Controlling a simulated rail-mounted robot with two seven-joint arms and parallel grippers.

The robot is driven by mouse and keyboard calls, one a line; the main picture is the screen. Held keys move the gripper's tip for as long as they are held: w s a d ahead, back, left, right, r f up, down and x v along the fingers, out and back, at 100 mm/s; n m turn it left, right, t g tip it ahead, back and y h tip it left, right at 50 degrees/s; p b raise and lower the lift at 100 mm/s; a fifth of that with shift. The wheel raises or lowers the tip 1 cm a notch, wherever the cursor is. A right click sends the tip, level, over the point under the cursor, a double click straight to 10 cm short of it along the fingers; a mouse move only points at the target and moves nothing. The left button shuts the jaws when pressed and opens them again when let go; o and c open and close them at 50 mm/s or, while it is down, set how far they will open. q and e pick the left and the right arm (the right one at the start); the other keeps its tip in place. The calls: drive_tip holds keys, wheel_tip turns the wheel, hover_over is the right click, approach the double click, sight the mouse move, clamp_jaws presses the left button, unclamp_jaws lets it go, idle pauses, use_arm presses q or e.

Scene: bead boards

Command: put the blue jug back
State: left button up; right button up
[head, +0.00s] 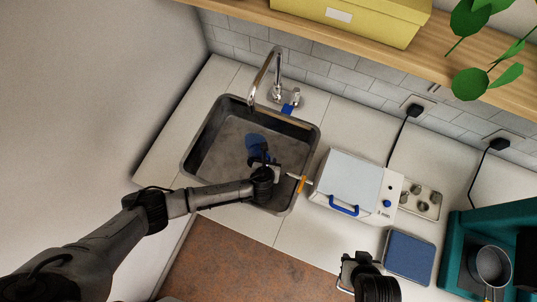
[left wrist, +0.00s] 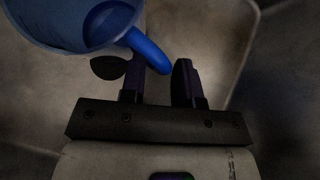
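The blue jug (head: 257,143) is in the sink (head: 215,160), partly covered by my left gripper (head: 264,163). In the left wrist view the open-mouthed jug (left wrist: 70,25) is at the upper left, cut off by the frame edge. Its solid blue handle (left wrist: 148,50) reaches between the two dark fingers of my left gripper (left wrist: 160,80), which stand about a handle's width apart, as if shut on it. Whether the jug touches the sink floor is unclear. My right gripper (head: 346,274) appears open and empty, low in the head view.
The tap (head: 266,75) arches over the sink's back edge, with a small blue patch (head: 287,109) beside its base. An orange-and-white item (head: 301,183) lies on the sink's right rim. A white box with a blue handle (head: 350,182) and a blue pad (head: 409,257) stand further right.

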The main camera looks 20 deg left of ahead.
use_arm(q)
drive_tip(key=shift+o, duration=0.4)
drive_tip(key=shift+r, duration=0.1)
use_arm(e)
drive_tip(key=shift+a, duration=0.1)
